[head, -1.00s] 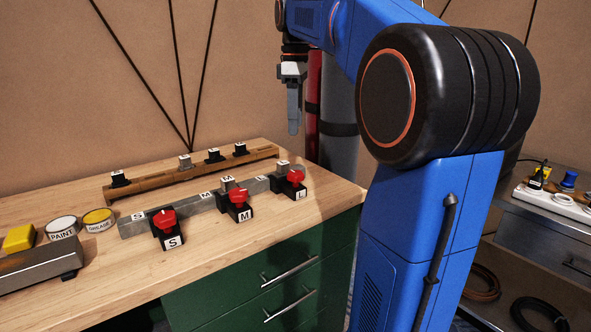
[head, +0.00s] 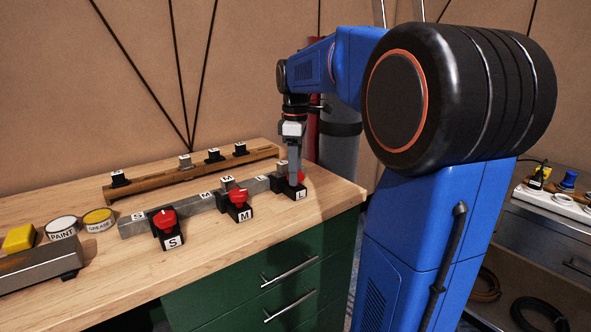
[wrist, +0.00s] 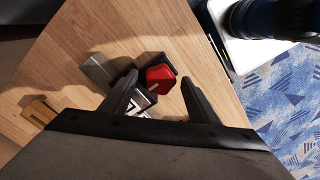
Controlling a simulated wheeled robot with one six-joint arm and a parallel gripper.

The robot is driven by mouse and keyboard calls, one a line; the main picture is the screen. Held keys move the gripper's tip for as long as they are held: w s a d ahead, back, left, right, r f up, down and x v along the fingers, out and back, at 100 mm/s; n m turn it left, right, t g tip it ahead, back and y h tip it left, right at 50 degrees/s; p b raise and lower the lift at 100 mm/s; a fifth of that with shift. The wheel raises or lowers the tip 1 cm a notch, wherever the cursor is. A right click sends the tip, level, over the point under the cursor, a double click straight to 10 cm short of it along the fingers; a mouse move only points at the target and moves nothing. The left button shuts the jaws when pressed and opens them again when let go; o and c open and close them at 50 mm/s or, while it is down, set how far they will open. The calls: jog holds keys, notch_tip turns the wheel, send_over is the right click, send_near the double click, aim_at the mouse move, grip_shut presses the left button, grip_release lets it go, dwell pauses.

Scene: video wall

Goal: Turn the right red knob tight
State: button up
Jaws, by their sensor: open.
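The right red knob (wrist: 160,78) sits on the black clamp labelled L (head: 300,193) at the right end of the grey bar (head: 260,186). In the head view my gripper (head: 296,180) hangs down over this knob and hides most of it. In the wrist view my gripper (wrist: 160,90) is open, with one finger on each side of the knob. I cannot tell whether either finger touches it. The other two red knobs, on the S clamp (head: 170,240) and the M clamp (head: 239,212), stand to the left along the bar.
A wooden bar (head: 150,181) with several small blocks lies behind the grey bar. A paint tin (head: 62,227), a grease tin (head: 99,219) and a yellow button (head: 19,237) are at the left. The workbench's right edge is close to the L clamp; bare wood lies in front.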

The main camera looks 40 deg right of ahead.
jog(key=shift+f, duration=0.1)
jog(key=c, duration=1)
jog(key=shift+m, duration=0.3)
jog(key=m, duration=0.9)
jog(key=shift+m, duration=0.4)
jog(key=m, duration=0.4)
jog(key=shift+m, duration=0.3)
jog(key=m, duration=0.4)
jog(key=shift+m, duration=0.4)
